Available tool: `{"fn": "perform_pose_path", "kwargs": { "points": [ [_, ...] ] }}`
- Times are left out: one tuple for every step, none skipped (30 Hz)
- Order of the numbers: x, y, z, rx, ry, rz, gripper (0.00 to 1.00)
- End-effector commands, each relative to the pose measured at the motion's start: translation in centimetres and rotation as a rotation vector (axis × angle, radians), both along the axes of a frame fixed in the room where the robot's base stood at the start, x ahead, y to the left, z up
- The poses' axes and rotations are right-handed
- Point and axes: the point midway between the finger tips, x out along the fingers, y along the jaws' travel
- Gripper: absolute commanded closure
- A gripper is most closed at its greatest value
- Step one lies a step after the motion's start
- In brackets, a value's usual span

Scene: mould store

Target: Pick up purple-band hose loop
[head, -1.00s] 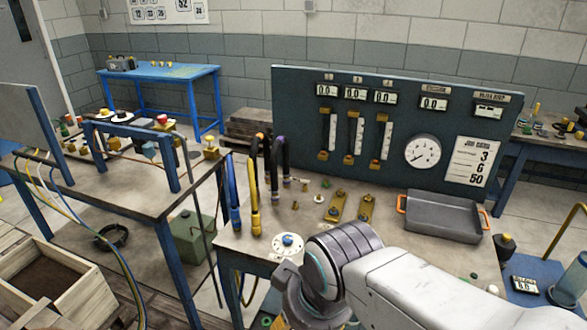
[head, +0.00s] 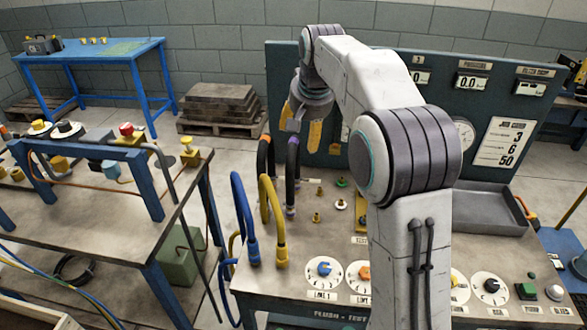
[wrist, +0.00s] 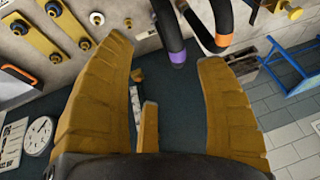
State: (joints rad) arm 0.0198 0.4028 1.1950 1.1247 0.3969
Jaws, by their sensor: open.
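The purple-band hose loop (head: 292,170) is a black arch at the back left of the front bench, with a purple band near its top. In the wrist view the black hose (wrist: 166,22) with its purple band shows at the top, between the fingertips in the picture. My gripper (head: 303,126) is just above and beside the loop's top in the head view. In the wrist view my gripper (wrist: 166,50) has its yellow fingers wide apart, with nothing held. I cannot tell how far the hose is from the fingertips.
An orange-band black hose (head: 265,160) stands close beside the purple one. Yellow (head: 272,220) and blue (head: 243,215) hose loops stand nearer the front. The gauge panel (head: 440,105) rises behind my arm. A grey tray (head: 485,212) sits at the right.

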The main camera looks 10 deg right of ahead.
Motion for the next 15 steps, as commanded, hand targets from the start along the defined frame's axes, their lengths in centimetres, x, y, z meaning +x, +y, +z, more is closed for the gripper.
{"fn": "perform_pose_path", "kwargs": {
  "points": [
    [1.1,-0.1,-0.3,0.005,-0.003,-0.012,0.34],
    [1.6,-0.1,-0.5,0.008,-0.003,-0.019,0.34],
    [2.1,-0.1,-0.7,0.012,-0.006,-0.027,0.34],
    [2.5,-0.1,-0.8,0.013,-0.007,-0.031,0.34],
    [2.8,-0.2,-0.8,0.015,-0.010,-0.036,0.34],
    [3.2,-0.2,-1.0,0.017,-0.011,-0.042,0.34],
    [3.5,-0.2,-1.0,0.019,-0.012,-0.045,0.34],
    [3.7,-0.2,-1.1,0.020,-0.013,-0.048,0.34],
    [3.9,-0.2,-1.3,0.021,-0.013,-0.051,0.34],
    [4.1,-0.2,-1.4,0.022,-0.013,-0.052,0.34],
    [4.2,-0.2,-1.6,0.022,-0.013,-0.053,0.34],
    [4.4,-0.2,-1.8,0.023,-0.013,-0.055,0.34],
    [4.5,-0.2,-2.1,0.023,-0.013,-0.055,0.34],
    [4.7,-0.2,-2.3,0.024,-0.013,-0.055,0.34],
    [4.8,-0.2,-2.6,0.024,-0.013,-0.056,0.34]
  ]
}}
